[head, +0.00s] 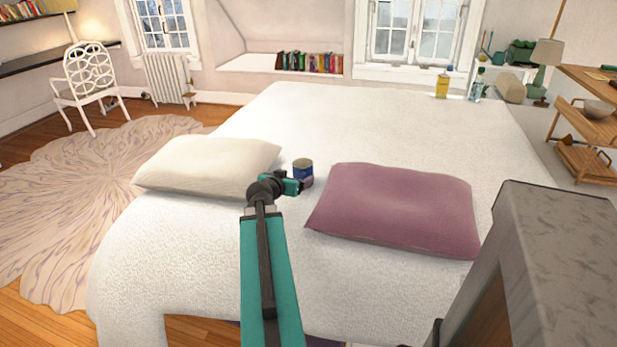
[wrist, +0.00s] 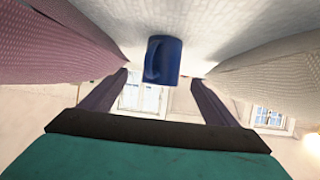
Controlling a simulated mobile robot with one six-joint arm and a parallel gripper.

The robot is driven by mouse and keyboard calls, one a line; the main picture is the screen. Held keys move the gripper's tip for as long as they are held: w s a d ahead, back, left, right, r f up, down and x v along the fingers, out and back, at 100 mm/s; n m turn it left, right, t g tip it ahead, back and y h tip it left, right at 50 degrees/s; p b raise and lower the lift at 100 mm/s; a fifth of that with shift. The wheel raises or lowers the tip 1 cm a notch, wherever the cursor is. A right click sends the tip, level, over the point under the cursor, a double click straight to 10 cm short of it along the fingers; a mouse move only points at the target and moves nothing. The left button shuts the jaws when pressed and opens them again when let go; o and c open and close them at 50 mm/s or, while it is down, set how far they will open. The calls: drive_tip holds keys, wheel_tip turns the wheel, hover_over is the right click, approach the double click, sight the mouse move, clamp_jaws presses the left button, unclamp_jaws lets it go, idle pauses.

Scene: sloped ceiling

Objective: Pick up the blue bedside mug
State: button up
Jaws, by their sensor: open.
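The blue mug (head: 303,170) stands on the white bed between the two pillows in the head view. In the wrist view the mug (wrist: 162,60) shows upside down in the picture, near the top centre, with its handle toward the left. My gripper (head: 306,182) is just in front of the mug and overlaps its lower part in the head view. In the wrist view my gripper's fingers (wrist: 159,82) are spread apart, with the mug beyond and between their tips. The gap between them is empty.
A cream pillow (head: 208,166) lies left of the mug and a purple pillow (head: 392,208) lies right, both close to my gripper. The bed (head: 330,115) is clear behind the mug. A yellow bottle (head: 442,86) stands beyond the bed. A dark grey block-like surface fills the lower right.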

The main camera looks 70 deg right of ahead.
sight(300, 173)
drive_tip(key=shift+d+f, duration=0.15)
drive_tip(key=shift+d, duration=0.35)
drive_tip(key=shift+w+p+x, duration=0.2)
drive_tip(key=shift+p+x, duration=0.25)
drive_tip(key=shift+x, duration=1.25)
drive_tip(key=shift+f, duration=0.1)
drive_tip(key=shift+r+p+x, duration=0.2)
drive_tip(key=shift+p+x, duration=0.9)
drive_tip(key=shift+x, duration=0.3)
drive_tip(key=shift+p+x, duration=0.5)
drive_tip(key=shift+x, duration=0.75)
drive_tip(key=shift+a+f, duration=0.1)
drive_tip(key=shift+c, duration=0.4)
drive_tip(key=c, duration=1.3)
